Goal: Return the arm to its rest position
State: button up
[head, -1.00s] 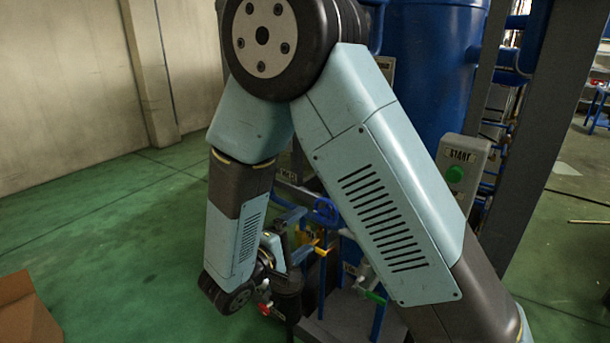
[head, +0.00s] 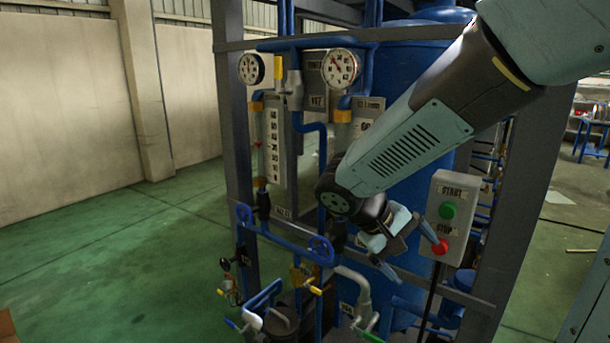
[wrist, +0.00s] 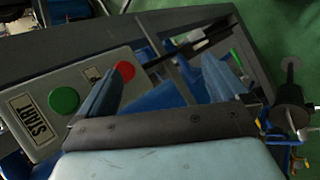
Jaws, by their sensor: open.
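My gripper (head: 410,252) is in front of the blue distillation rig, just left of the start/stop box (head: 449,215). Its two fingers are apart with nothing held between them. In the wrist view my gripper (wrist: 168,88) also shows open, with its left finger overlapping the edge of the start/stop box (wrist: 58,100). I cannot tell whether it touches the box. The box has a green START button (head: 447,210) and a red STOP button (head: 440,246). My arm reaches in from the upper right in the head view.
Two round gauges (head: 341,68) and a flow-meter panel (head: 275,150) are on the left of the rig. Blue handwheels (head: 321,249), valves and pipes crowd its lower front. A grey frame post (head: 236,150) stands at the left.

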jog(key=s+d+r+m+t+y, duration=0.3)
jog(key=s+r+t+y, duration=0.1)
jog(key=s+r+y, duration=0.4)
jog(key=shift+d+r+m+t, duration=0.2)
jog(key=shift+r+m+t, duration=0.15)
jog(key=shift+r, duration=0.4)
dwell(2.8)
